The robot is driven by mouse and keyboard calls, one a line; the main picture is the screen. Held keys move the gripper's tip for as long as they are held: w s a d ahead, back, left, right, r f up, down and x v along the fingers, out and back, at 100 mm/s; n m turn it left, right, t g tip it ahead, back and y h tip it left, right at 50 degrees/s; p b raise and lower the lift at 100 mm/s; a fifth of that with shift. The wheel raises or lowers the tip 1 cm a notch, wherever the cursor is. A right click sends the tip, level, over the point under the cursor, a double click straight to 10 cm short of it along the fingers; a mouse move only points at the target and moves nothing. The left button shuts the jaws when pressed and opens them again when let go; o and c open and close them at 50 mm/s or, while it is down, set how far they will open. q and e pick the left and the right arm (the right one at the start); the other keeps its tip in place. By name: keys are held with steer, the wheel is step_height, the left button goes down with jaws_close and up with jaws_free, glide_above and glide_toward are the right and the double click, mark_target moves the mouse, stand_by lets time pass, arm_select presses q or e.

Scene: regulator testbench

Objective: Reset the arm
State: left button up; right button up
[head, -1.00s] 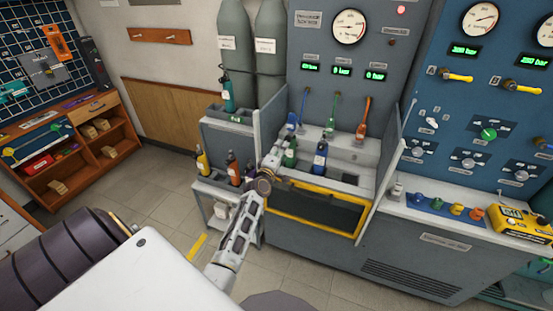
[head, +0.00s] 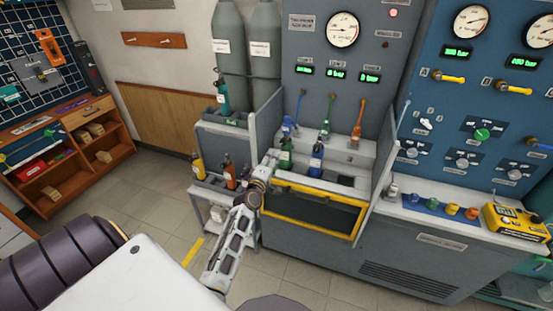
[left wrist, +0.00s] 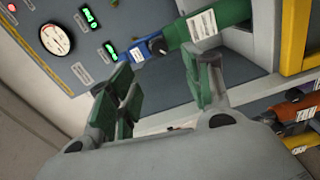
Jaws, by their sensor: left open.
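My left arm (head: 228,245) reaches up from the bottom of the head view. Its gripper (head: 269,160) is beside a green bottle (head: 286,158) at the left end of the bench bay. In the left wrist view, the gripper (left wrist: 160,85) has its two green-padded fingers spread, with nothing held between them. The green bottle (left wrist: 222,18) lies beyond the fingertips there, with a blue bottle (left wrist: 150,48) past it. In the head view, the blue bottle (head: 317,160) stands right of the green one. My right gripper is out of view.
A yellow-framed bay front (head: 318,198) is right of my gripper. A grey side panel (head: 268,118) stands close behind it. Several bottles, one yellow (head: 197,167), fill the left rack. A gauge panel (head: 330,60) rises behind. The floor at left is open.

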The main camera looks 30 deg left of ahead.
arm_select(q)
steer(key=s+d+f+m+g+h, duration=0.1)
steer(key=s+d+f+m+g, duration=0.2)
steer(key=f, duration=0.7)
steer(key=s+d+f+m+g+h, duration=0.15)
steer(key=d+f, duration=0.25)
steer(key=f, duration=0.6)
steer(key=s+d+f+m+g+h, duration=0.1)
steer(key=s+d+f+m, duration=0.25)
steer(key=f, duration=0.65)
steer(key=s+d+f+m+g+h, duration=0.1)
steer(key=s+d+f+m+g, duration=0.15)
steer(key=s+f, duration=0.5)
steer(key=s+d+f+m+g, duration=0.25)
steer(key=s+f, duration=0.35)
steer(key=f, duration=0.3)
steer(key=s+f+m+g, duration=0.2)
steer(key=s+f, duration=0.3)
steer(key=s, duration=0.6)
steer(key=s+d+f+m+g, duration=0.1)
steer(key=s+f+m, duration=0.3)
steer(key=s, duration=0.7)
steer(key=s+f+m+g, duration=0.2)
steer(key=s+f, duration=0.3)
steer(key=s, duration=0.7)
steer(key=shift+d+f+m+g, duration=0.2)
steer(key=shift+f+m+g, duration=0.15)
steer(key=shift+m+g, duration=0.1)
steer(key=shift+w, duration=0.15)
